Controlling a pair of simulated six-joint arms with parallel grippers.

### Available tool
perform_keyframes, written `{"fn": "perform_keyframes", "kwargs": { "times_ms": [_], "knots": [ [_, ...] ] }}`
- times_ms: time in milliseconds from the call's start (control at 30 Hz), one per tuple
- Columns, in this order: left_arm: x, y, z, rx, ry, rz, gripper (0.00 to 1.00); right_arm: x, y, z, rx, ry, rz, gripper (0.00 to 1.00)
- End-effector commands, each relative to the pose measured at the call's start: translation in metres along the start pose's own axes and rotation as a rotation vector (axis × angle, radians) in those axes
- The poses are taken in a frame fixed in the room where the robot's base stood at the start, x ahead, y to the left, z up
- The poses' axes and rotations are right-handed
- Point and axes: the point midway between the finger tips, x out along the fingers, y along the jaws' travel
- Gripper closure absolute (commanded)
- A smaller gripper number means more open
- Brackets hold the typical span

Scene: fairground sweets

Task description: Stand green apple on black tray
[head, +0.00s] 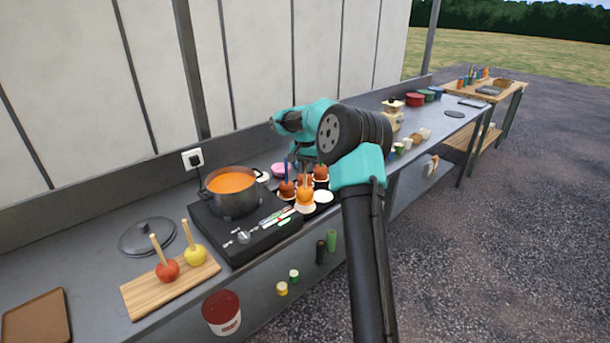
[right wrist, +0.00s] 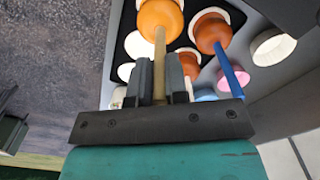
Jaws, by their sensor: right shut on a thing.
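My right gripper (head: 304,168) is shut on the upright wooden stick (right wrist: 160,62) of an orange-coated apple (head: 305,196). That apple (right wrist: 160,20) is over a white paper round on the black tray (head: 322,208); I cannot tell whether it touches. The tray also shows in the right wrist view (right wrist: 121,50). A dark brown coated apple (head: 287,190) with a blue stick stands on it beside the held one, and another brown one (head: 321,172) stands behind. No plainly green apple shows; the coating hides the held apple's skin. My left gripper is not in view.
A pot of orange caramel (head: 232,188) sits on the black hob (head: 245,238) left of the tray. A wooden board (head: 142,296) holds a red apple (head: 167,270) and a yellow apple (head: 195,254) on sticks. A pot lid (head: 147,237) lies behind. Small cups (head: 407,143) stand right of my arm.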

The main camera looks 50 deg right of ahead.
Motion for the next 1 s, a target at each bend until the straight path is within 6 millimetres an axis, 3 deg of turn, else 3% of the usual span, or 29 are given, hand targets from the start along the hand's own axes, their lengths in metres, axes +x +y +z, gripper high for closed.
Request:
{"fn": "perform_keyframes", "kwargs": {
  "times_ms": [200, 633, 667, 700, 900, 1000],
  "knots": [
    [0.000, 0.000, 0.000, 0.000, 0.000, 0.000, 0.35, 0.026, 0.000, 0.000, 0.000, 0.000, 0.001, 1.00],
    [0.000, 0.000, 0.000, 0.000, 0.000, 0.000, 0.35, 0.031, 0.000, 0.000, 0.001, 0.001, 0.000, 1.00],
    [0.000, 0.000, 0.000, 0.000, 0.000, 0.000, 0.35, 0.031, 0.000, 0.000, 0.001, 0.001, 0.000, 0.85],
    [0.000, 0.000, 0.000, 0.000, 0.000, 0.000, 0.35, 0.031, 0.000, 0.000, 0.001, 0.001, 0.000, 0.81],
    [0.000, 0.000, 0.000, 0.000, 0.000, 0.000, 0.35, 0.031, 0.000, 0.000, 0.001, 0.001, 0.000, 0.62],
    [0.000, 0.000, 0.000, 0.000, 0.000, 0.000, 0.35, 0.031, 0.000, 0.000, 0.001, 0.001, 0.000, 0.60]
  ]
}}
